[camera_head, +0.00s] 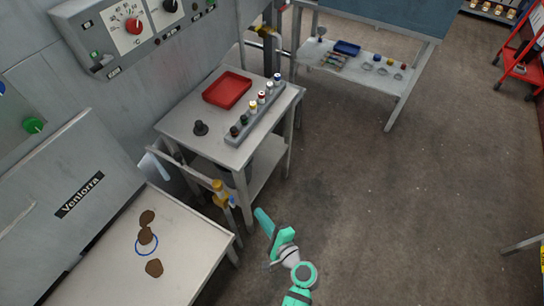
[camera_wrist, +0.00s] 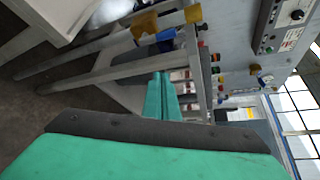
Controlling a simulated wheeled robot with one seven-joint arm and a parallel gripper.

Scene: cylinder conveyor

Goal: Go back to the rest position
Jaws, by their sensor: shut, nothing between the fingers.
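My gripper (camera_head: 262,216) is at the end of my teal arm, low in the middle of the head view. It hangs over the open floor, in front of the small grey table (camera_head: 186,118) and to the right of the white table (camera_head: 205,226). In the wrist view my gripper (camera_wrist: 163,84) shows as teal fingers, shut together with nothing between them. The fingers look apart from the table frame and fittings behind them. A teal part of my arm with a dark edge fills the lower part of the wrist view.
The grey table holds a red tray (camera_head: 227,90), a dark knob-like object (camera_head: 200,128) and a rack (camera_head: 241,128) of coloured cylinders. Brown pieces (camera_head: 154,267) lie on the white table. A yellow-handled pipe fitting (camera_head: 220,190) stands between the tables. The floor (camera_head: 400,200) to the right is clear.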

